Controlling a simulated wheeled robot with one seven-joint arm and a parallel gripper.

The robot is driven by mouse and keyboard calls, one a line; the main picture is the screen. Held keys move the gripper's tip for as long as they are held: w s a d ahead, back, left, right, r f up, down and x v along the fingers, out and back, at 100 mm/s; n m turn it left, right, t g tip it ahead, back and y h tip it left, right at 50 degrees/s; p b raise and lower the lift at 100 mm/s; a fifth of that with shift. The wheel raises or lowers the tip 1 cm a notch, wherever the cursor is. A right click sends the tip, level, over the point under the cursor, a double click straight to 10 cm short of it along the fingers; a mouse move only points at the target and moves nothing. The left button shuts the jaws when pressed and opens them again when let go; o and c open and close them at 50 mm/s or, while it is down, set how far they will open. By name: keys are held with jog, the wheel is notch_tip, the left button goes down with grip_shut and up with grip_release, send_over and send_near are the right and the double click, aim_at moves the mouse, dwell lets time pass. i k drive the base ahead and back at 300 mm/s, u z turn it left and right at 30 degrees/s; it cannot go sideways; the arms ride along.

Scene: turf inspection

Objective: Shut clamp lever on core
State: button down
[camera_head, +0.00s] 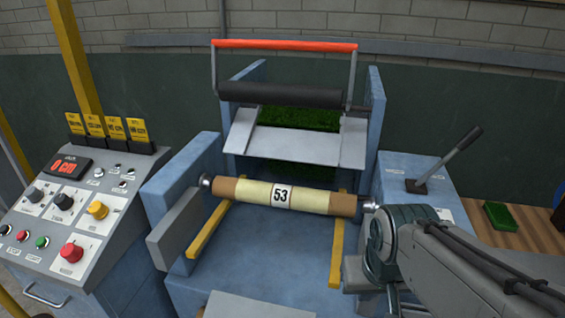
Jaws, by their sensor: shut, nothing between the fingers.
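The core (308,198) is a cream roll with brown ends and a label reading 53. It lies level across the blue machine, between a metal pin at its left end and another at its right end. A lever (456,159) with a dark grip stands on the blue housing right of the core, tilted up to the right. I take it for the clamp lever. My arm (470,262) reaches in from the lower right, with a rounded joint beside the core's right end. My gripper's fingers do not show.
A control panel (75,215) with knobs and a red display stands at the left. Behind the core are a black roller (282,96) and a red-topped bar (284,45). Yellow rails (209,230) run below the core. A green block (497,215) lies at the right.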

aim_at(306, 200)
jog(key=k, duration=1)
jog(key=u, duration=1.95)
jog(key=i, duration=1.3)
jog(key=z, duration=2.4)
jog(key=i, duration=0.5)
